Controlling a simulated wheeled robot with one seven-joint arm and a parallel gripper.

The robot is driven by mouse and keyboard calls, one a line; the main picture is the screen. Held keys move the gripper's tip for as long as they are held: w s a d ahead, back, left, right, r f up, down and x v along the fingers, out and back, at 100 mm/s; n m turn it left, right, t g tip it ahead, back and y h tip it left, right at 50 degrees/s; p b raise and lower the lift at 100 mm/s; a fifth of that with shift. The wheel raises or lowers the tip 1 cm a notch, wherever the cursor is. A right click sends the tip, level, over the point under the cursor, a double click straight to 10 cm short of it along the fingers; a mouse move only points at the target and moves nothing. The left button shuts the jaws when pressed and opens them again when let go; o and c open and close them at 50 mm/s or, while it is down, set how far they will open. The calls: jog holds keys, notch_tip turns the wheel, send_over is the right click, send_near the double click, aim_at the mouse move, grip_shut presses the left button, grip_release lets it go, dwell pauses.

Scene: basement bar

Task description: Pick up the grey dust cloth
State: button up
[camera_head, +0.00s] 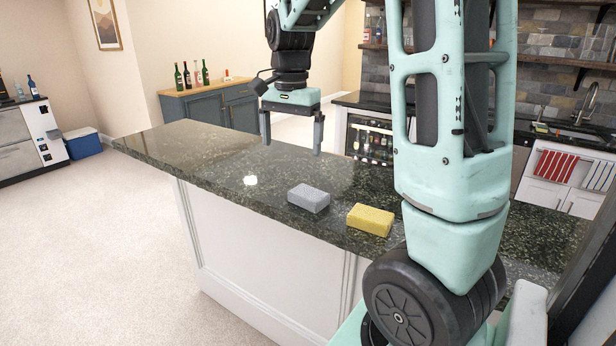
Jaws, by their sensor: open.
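A grey block-shaped item (308,198), seemingly the grey dust cloth, lies on the dark speckled counter (190,146). It looks like a sponge with a textured top rather than a flat cloth. A yellow sponge-like block (370,219) lies to its right, a small gap apart. My gripper (292,148) points down above the counter, behind the grey item in the picture. Its two fingers are wide apart with nothing between them. It does not touch the grey item.
The counter's left part is clear. My own arm hides some of its right part. A blue-grey cabinet (222,106) with several bottles stands behind. A sink (575,134) and red and white striped towels (556,166) are at the far right. Carpet (90,240) lies open at left.

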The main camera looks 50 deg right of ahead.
jog(key=d+r+m, duration=0.2)
jog(key=d, duration=0.3)
jog(key=p, duration=0.3)
send_over(309, 193)
jog(key=shift+m, duration=0.3)
notch_tip(309, 193, down, 10)
jog(key=shift+s+a+f, duration=0.1)
jog(key=shift+a+f, duration=0.05)
jog(key=shift+w+d+f+p, duration=0.1)
jog(key=shift+f+p, duration=0.4)
jog(key=shift+f, duration=1.15)
jog(key=shift+w+d+f+p, duration=0.1)
jog(key=shift+f+p, duration=0.4)
jog(key=shift+f, duration=1.1)
jog(key=c, duration=0.8)
